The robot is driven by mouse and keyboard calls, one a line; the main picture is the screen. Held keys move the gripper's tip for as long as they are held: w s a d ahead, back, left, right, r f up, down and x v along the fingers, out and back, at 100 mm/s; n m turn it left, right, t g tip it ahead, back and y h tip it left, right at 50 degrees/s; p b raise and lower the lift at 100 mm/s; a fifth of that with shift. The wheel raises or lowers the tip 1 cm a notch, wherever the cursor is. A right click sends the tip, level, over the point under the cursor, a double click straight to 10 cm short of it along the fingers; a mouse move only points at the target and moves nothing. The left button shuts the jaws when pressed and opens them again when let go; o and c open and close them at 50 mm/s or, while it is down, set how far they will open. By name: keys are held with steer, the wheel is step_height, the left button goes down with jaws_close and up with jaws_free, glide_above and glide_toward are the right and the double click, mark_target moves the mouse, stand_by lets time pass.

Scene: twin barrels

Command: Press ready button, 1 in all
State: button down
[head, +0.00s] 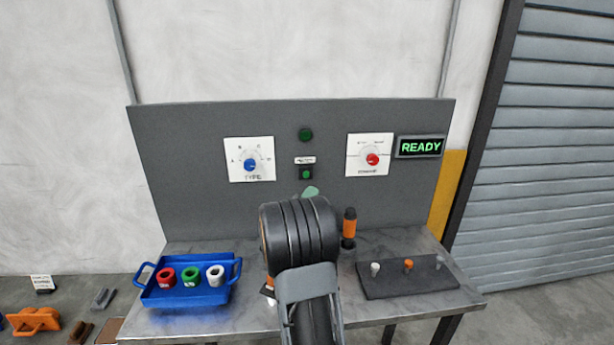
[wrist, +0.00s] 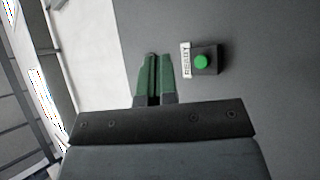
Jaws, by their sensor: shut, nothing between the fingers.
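The ready button is a green round button on a dark square housing (head: 306,174) on the upright grey panel (head: 200,205), below a dark green lamp (head: 305,134). In the wrist view the green button (wrist: 202,62) sits to the right of my fingers, beside a white label reading READY (wrist: 186,60). My gripper (wrist: 155,58) has green fingers that are shut and empty. In the head view the fingertip of my gripper (head: 310,191) shows just below the button, with my dark wrist hiding the rest. I cannot tell how far the fingertips stand from the panel.
A lit READY sign (head: 419,147), a blue knob (head: 250,165) and a red knob (head: 372,159) are on the panel. A blue tray (head: 185,298) with three rings, an orange-black tool (head: 349,228) and a dark peg board (head: 405,285) are on the table (head: 240,318).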

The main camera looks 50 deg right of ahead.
steer(key=w+d, duration=0.4)
steer(key=w, duration=0.1)
steer(key=shift+w+d, duration=0.35)
steer(key=shift+d, duration=0.05)
steer(key=shift+w+d, duration=0.1)
steer(key=shift+w, duration=0.05)
stand_by(1.9)
steer(key=shift+w+d, duration=0.15)
steer(key=shift+w, duration=0.05)
steer(key=shift+w+d, duration=0.3)
steer(key=shift+w, duration=0.1)
stand_by(0.9)
steer(key=shift+s, duration=0.1)
steer(key=shift+s+a+b, duration=0.35)
steer(key=shift+s+a, duration=0.25)
stand_by(0.4)
steer(key=shift+s+a+b, duration=0.45)
steer(key=shift+s+a, duration=1.15)
steer(key=shift+s, duration=0.3)
steer(key=shift+w, duration=0.1)
